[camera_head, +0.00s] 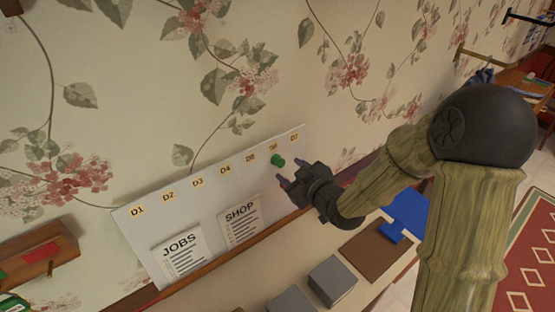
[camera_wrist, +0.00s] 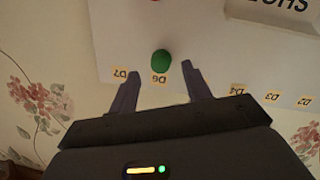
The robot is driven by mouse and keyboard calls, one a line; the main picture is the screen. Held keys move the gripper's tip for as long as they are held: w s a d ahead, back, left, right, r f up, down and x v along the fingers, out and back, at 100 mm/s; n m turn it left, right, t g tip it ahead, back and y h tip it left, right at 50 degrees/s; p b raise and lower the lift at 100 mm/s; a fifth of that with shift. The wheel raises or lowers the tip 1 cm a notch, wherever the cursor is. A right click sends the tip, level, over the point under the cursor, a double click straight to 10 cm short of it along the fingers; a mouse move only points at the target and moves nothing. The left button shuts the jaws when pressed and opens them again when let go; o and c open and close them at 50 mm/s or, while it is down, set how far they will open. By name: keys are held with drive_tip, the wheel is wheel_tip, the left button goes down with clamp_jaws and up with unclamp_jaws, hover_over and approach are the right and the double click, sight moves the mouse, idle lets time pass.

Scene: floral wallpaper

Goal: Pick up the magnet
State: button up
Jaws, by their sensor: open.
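The green round magnet (camera_head: 278,161) sits on a white board (camera_head: 150,220) against the wall, by the label D6. In the wrist view the magnet (camera_wrist: 161,62) lies just ahead of the gap between my fingertips, in line with it. My gripper (camera_head: 288,172) is open and points at the board; in the wrist view its two fingers (camera_wrist: 159,72) stand apart with nothing between them. The magnet seems very near the fingertips; whether either finger touches it I cannot tell.
Sheets marked JOBS (camera_head: 181,254) and SHOP (camera_head: 240,221) are on the board left of the magnet. Below are grey blocks (camera_head: 331,280), a brown panel (camera_head: 377,250) and a blue item (camera_head: 409,214). A wooden shelf (camera_head: 38,252) is at the left.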

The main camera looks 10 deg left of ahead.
sight(281, 163)
drive_tip(key=shift+w+a+p, duration=1.05)
drive_tip(key=shift+w+a, duration=0.1)
drive_tip(key=shift+a, duration=0.1)
drive_tip(key=shift+w+a+f, duration=0.25)
drive_tip(key=shift+w+a, duration=0.05)
drive_tip(key=shift+w, duration=0.1)
drive_tip(key=c, duration=1)
